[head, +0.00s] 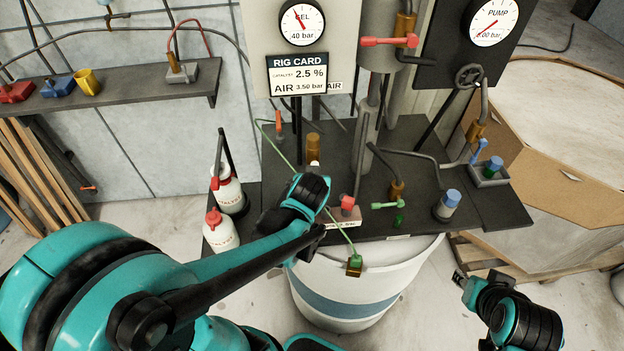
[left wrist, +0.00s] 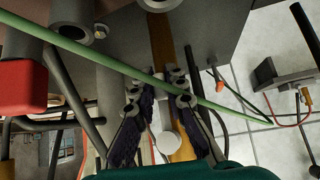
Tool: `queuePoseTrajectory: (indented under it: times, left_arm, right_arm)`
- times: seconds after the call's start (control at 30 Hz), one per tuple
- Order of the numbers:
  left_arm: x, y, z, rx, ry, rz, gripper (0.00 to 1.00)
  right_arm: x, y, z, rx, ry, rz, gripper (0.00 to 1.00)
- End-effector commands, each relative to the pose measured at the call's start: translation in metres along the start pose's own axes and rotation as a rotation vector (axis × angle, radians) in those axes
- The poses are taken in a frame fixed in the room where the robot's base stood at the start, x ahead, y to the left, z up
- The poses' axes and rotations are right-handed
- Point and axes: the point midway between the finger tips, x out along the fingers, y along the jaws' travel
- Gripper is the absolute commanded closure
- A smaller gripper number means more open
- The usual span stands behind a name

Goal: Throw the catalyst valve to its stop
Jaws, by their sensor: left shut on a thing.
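My left gripper (left wrist: 157,88) is shut with a brass bar (left wrist: 182,60) and a pale round knob (left wrist: 168,143) between its fingers; the exact contact is hidden. This fitting appears to be the catalyst valve. In the head view my left wrist (head: 308,190) covers the fingers, over the dark bench near an upright brass cylinder (head: 313,147). A red-capped fitting (head: 348,203) stands on a labelled block just right of the wrist. My right gripper (head: 460,279) is low at the right, away from the bench; its fingers are too small to read.
A green hose (head: 340,229) crosses close by the left gripper. A green-handled valve (head: 388,205) and blue-capped jar (head: 447,205) stand to the right. Two red-capped bottles (head: 228,190) are at the left. A white tub (head: 350,290) is below the bench edge.

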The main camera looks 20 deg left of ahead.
Motion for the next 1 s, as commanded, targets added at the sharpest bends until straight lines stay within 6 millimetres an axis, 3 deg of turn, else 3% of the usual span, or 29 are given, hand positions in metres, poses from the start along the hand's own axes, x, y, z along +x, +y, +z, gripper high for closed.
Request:
queuePoseTrajectory:
  times: [0.53,0.57,0.6,0.63,1.0]
  left_arm:
    - [0.0003,0.0014,0.0003,-0.015,0.003,0.016,1.0]
    - [0.0003,0.0014,0.0003,-0.015,0.003,0.016,0.8]
    - [0.0003,0.0014,0.0003,-0.015,0.003,0.016,0.69]
    - [0.0003,0.0014,0.0003,-0.015,0.003,0.016,0.66]
    - [-0.0027,0.0013,0.0,-0.014,0.003,0.015,0.66]
  right_arm:
    - [0.0001,0.0,0.0001,0.0,0.0,0.0,0.66]
    - [0.0001,0.0,0.0001,0.0,0.0,0.0,0.66]
    - [0.0001,0.0,0.0001,0.0,0.0,0.0,0.66]
    - [0.0001,0.0,0.0001,0.0,0.0,0.0,0.66]
    - [0.0,0.0,0.0,0.0,0.0,0.0,0.66]
